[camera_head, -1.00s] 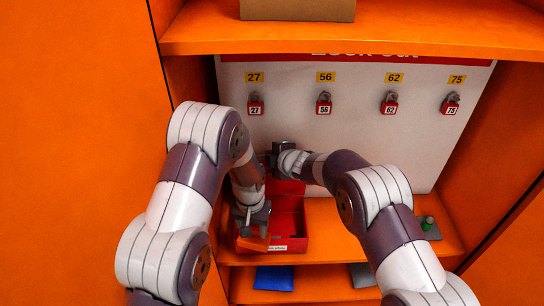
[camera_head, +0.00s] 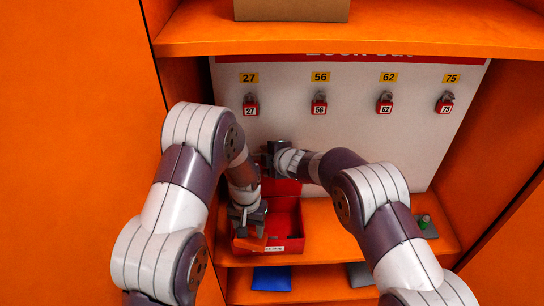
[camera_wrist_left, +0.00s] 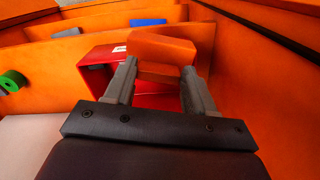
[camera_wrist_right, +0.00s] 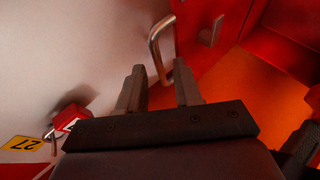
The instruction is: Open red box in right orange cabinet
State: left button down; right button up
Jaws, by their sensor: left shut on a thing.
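The red box (camera_head: 292,244) stands on the middle shelf of the orange cabinet, its inside showing and its lid (camera_head: 283,188) raised at the back. Its red wall also shows in the left wrist view (camera_wrist_left: 97,72). My left gripper (camera_head: 250,226) is shut on an orange block (camera_wrist_left: 160,48), over the left part of the box. My right gripper (camera_head: 272,160) is behind the box by the back panel. In the right wrist view its fingers (camera_wrist_right: 159,88) stand apart, with a metal handle (camera_wrist_right: 155,48) just beyond them by a red surface. I cannot tell whether they touch it.
The white lockout panel (camera_head: 350,150) behind carries several red padlocks (camera_head: 319,105). A cardboard box (camera_head: 290,10) is on the upper shelf. A blue item (camera_head: 272,279) lies on the lower shelf. A green-topped item (camera_head: 424,222) stands right. Cabinet walls close in both sides.

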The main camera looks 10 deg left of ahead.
pick_arm(q)
jog(key=shift+f, duration=0.35)
jog(key=shift+f+b, duration=0.6)
jog(key=shift+b, duration=0.25)
pick_arm(e)
jog(key=v, duration=1.2)
jog(key=shift+a, duration=0.1)
